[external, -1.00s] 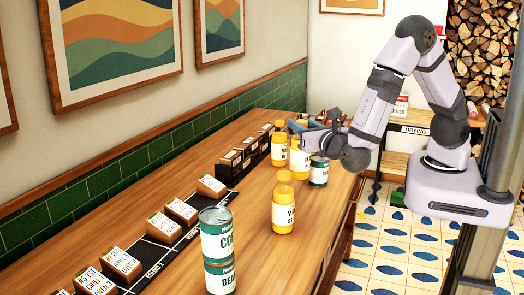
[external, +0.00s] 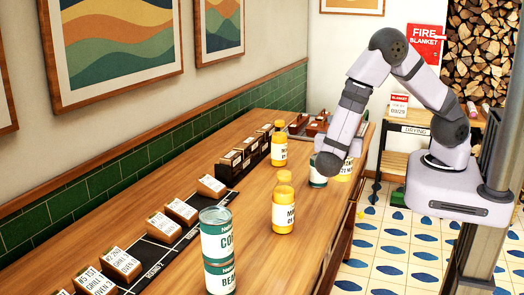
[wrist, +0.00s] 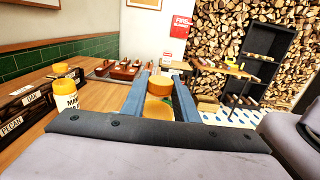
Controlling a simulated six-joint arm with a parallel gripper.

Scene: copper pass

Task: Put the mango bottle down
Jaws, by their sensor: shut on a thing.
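My gripper (wrist: 160,84) is shut on a yellow bottle with an orange cap (wrist: 159,84), seen from above between the two blue fingers in the wrist view. In the external view this held bottle (external: 344,172) shows partly at the table's right side, behind my wrist and a green-and-white can (external: 317,172); my fingers are hidden there. I cannot tell whether its base touches the table. A further yellow bottle (external: 279,150) stands by the label rack, also seen in the wrist view (wrist: 65,92).
Stacked green-and-white cans (external: 218,250) stand at the front of the wooden table (external: 255,235). Wooden label blocks (external: 180,210) line its left side along a black strip.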

